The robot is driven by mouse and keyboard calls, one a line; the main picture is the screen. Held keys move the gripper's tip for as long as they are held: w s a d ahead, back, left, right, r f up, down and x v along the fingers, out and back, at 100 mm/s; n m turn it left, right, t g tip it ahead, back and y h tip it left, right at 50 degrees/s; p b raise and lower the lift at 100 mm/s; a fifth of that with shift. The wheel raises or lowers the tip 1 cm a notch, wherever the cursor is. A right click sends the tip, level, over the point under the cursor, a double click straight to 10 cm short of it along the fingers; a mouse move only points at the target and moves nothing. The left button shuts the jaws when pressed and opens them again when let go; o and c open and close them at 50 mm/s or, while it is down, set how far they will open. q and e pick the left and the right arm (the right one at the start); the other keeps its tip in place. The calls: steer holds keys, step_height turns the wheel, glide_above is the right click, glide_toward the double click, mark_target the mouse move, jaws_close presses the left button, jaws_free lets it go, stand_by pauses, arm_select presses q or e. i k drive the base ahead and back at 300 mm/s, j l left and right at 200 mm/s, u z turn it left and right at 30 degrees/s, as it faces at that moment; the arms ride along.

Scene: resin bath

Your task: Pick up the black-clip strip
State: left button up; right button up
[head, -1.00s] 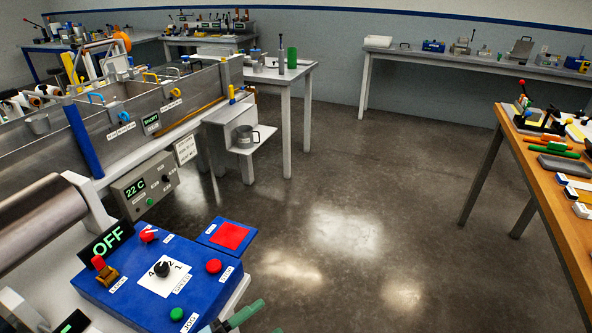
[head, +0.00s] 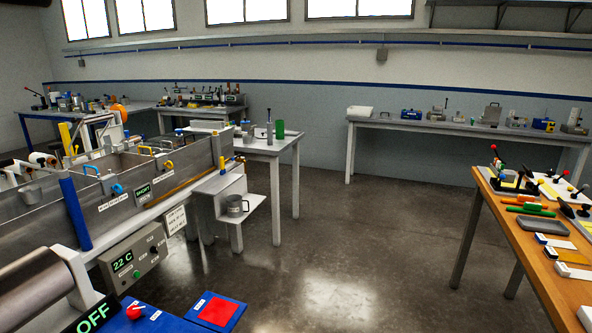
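Several flat strips with pale end pieces lie on the wooden table at the right. One white strip (head: 562,243) has a dark bluish mark at its left end. A yellowish strip (head: 571,257) and another white strip (head: 578,273) lie nearer. They are too small for me to tell for sure which one has a black clip. Neither of my grippers is in view.
The wooden table (head: 548,275) also holds green and orange handled tools (head: 528,210) and black-knobbed fixtures. A metal bath (head: 130,212) and blue control panel (head: 160,318) stand at the left. The floor (head: 345,265) between is clear.

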mark_target(549, 252)
steer(key=z, duration=1.9)
steer(key=i+j+z, duration=0.25)
steer(key=z, duration=0.2)
steer(key=i+j+z, duration=0.2)
steer(key=j+z, duration=0.2)
steer(key=i+j, duration=0.15)
steer(key=j, duration=0.2)
steer(key=i+j+z, duration=0.15)
steer(key=j, duration=0.25)
steer(key=i+j, duration=0.2)
steer(key=j, duration=0.15)
steer(key=i+j+z, duration=0.1)
steer(key=j, duration=0.3)
